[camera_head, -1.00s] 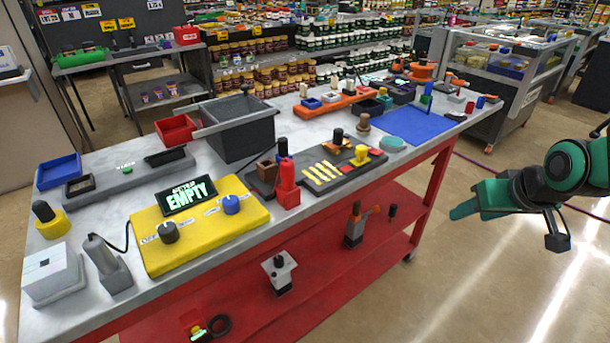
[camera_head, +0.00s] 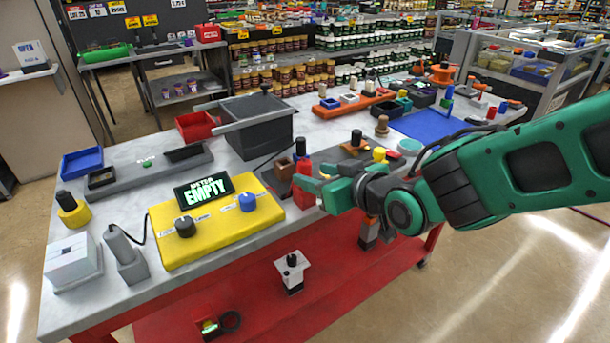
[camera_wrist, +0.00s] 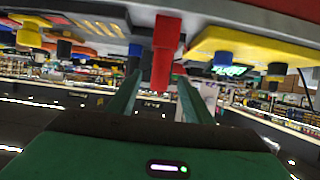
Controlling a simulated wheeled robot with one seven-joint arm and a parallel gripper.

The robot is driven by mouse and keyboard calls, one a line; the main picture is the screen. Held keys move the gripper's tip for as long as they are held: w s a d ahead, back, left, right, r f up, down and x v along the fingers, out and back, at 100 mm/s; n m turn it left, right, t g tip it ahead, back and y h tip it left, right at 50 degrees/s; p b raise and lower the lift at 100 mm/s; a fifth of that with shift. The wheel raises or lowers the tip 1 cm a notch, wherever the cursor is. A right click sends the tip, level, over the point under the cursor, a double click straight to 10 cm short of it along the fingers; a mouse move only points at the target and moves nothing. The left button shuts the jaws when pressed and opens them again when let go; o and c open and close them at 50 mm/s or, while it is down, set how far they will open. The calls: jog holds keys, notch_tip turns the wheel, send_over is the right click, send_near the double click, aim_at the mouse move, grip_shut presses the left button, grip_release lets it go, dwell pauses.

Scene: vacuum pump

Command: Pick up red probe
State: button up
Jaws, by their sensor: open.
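The red probe (camera_head: 304,193) stands upright at the front edge of the table, just right of the yellow meter box. In the head view my gripper (camera_head: 314,182) reaches in from the right and partly covers the probe. In the wrist view, which is upside down, the red probe (camera_wrist: 166,42) hangs in the middle, lined up between my two open green fingers (camera_wrist: 158,85). The fingers are apart with a gap on each side of the probe. I cannot tell how deep it sits between them.
The yellow box (camera_head: 212,235) with an "EMPTY" display stands left of the probe. A brown block (camera_head: 285,170) and a blue-and-black knobbed piece (camera_head: 302,146) are close behind it. A grey bin (camera_head: 250,128) stands further back. The lower red shelf (camera_head: 245,290) holds a few objects.

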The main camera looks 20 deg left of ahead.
jog(key=shift+x, duration=4.5)
jog(key=shift+d, duration=0.1)
jog(key=shift+c, duration=0.7)
jog(key=c, duration=1)
